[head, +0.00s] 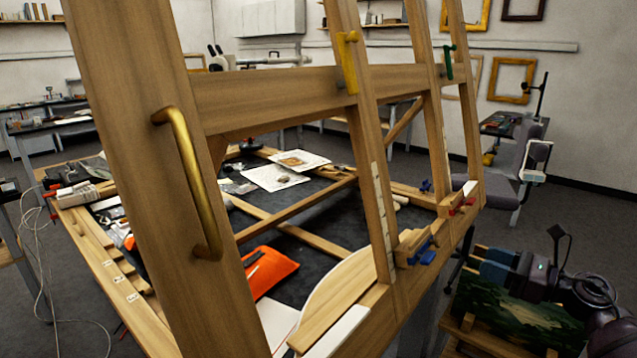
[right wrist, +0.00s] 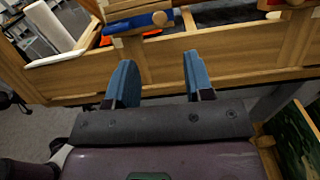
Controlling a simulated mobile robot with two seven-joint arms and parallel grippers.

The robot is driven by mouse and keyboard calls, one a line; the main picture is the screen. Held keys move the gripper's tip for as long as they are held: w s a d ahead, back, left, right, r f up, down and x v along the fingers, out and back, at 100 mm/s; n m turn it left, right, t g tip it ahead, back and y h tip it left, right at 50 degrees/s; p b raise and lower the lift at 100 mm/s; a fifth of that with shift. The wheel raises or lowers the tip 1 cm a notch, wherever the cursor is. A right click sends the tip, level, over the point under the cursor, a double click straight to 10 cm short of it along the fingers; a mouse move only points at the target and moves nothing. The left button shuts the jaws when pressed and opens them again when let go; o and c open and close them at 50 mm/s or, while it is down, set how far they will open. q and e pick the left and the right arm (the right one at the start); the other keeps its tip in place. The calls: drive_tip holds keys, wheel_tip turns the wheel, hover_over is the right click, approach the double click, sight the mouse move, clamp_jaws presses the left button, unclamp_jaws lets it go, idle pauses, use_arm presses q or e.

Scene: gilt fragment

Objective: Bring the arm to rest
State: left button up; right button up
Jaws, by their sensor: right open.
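My right gripper (head: 478,262) is at the lower right of the head view, its two blue fingers pointing left toward the wooden frame (head: 270,97). In the right wrist view the same gripper (right wrist: 158,76) has its fingers spread apart, with nothing between them. Beyond the fingertips runs a wooden rail of the frame (right wrist: 225,55), which appears apart from them. My right arm bends in from the right edge of the head view. My left gripper is not in either view.
A dark green painting (head: 520,318) lies below my right gripper. A brass handle (head: 190,185) is on the frame's near post. Blue clamps (head: 425,254) sit on the right rail. An orange pouch (head: 268,270) and papers lie inside the frame. Open floor (head: 600,225) shows behind my right arm.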

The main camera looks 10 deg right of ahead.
drive_tip(key=s+a+f+n+h, duration=0.35)
drive_tip(key=f+n, duration=0.35)
drive_tip(key=n, duration=0.4)
drive_tip(key=s+a+f+n+t+h, duration=0.1)
drive_tip(key=s+a+f+n+h, duration=0.15)
drive_tip(key=f+n+h, duration=0.6)
drive_tip(key=s+a+f+n+h, duration=0.15)
drive_tip(key=s+f+n, duration=0.25)
drive_tip(key=n, duration=0.9)
drive_tip(key=s+a+f+m+g+y, duration=0.1)
drive_tip(key=s+a+f+m+g, duration=0.2)
drive_tip(key=s+a+f, duration=0.6)
drive_tip(key=s, duration=0.3)
drive_tip(key=shift+s+f+y, duration=0.2)
drive_tip(key=shift+s+y, duration=0.05)
drive_tip(key=shift+y, duration=0.1)
drive_tip(key=shift+m, duration=0.25)
